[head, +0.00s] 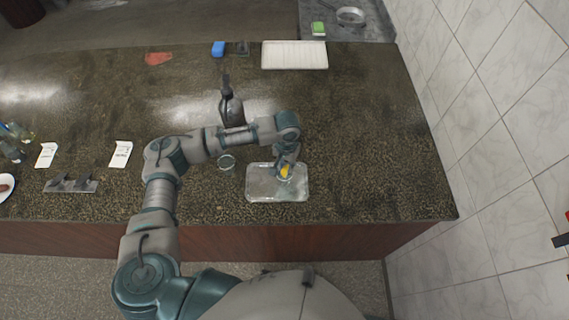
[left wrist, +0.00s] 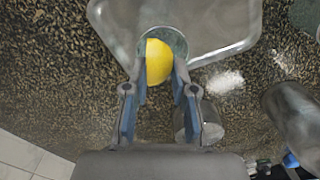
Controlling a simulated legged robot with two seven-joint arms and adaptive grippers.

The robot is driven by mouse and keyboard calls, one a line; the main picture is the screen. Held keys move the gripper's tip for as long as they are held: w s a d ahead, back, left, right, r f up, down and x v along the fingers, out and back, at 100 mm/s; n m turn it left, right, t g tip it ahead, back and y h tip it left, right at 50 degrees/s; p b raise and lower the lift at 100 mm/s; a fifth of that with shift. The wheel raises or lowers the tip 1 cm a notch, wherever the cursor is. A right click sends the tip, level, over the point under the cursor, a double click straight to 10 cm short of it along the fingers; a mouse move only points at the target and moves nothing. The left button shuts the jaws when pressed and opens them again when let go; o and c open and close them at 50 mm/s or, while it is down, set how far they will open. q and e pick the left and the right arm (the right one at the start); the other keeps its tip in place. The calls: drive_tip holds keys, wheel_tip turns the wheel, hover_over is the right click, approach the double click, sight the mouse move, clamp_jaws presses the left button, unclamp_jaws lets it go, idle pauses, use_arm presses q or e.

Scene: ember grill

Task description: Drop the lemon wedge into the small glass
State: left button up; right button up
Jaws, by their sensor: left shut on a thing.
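The yellow lemon wedge (left wrist: 158,62) is between the fingertips of my left gripper (left wrist: 160,77), which is shut on it. The small glass (left wrist: 176,39) stands on a clear tray (head: 262,190). In the left wrist view the wedge overlaps the round rim of the glass and covers part of it. I cannot tell whether the wedge is above the rim or partly inside. My right gripper is not in view.
A round glass piece (head: 226,162) sits left of the tray. A dark bottle (head: 231,108) stands behind my left forearm. The counter right of the clear tray is free, up to the tiled wall.

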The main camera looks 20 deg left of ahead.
use_arm(q)
drive_tip(key=shift+d, duration=0.15)
drive_tip(key=o, duration=0.9)
drive_tip(key=shift+a, duration=0.45)
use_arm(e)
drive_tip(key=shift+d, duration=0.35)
use_arm(q)
drive_tip(key=shift+d, duration=0.2)
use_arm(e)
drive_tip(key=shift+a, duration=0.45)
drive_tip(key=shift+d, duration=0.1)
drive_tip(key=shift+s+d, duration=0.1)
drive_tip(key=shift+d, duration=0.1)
